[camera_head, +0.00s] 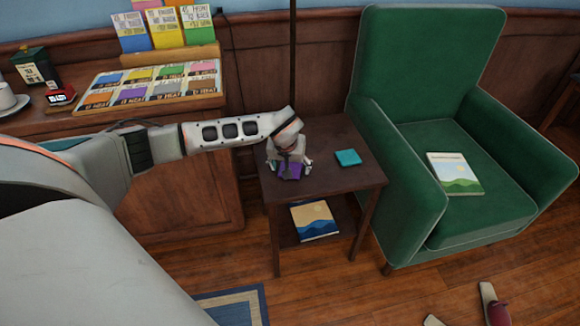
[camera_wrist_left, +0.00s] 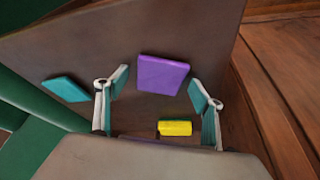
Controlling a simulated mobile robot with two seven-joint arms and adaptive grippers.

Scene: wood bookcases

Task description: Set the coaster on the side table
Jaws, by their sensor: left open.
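The side table (camera_head: 325,178) is dark brown wood and stands beside the green armchair. A purple square coaster (camera_head: 289,172) lies on the left part of its top, and it also shows in the left wrist view (camera_wrist_left: 163,74). A teal square coaster (camera_head: 348,158) lies farther right on the top, apart from my gripper, and it shows at the left of the wrist view (camera_wrist_left: 66,89). My left gripper (camera_head: 290,167) points down over the purple coaster. Its fingers are open, one on each side of the coaster, with gaps between.
A book (camera_head: 314,221) lies on the table's lower shelf. A green armchair (camera_head: 400,185) with a book (camera_head: 455,174) on its seat stands close on the right. A small yellow block (camera_wrist_left: 175,128) shows between my fingers; I cannot tell what it rests on.

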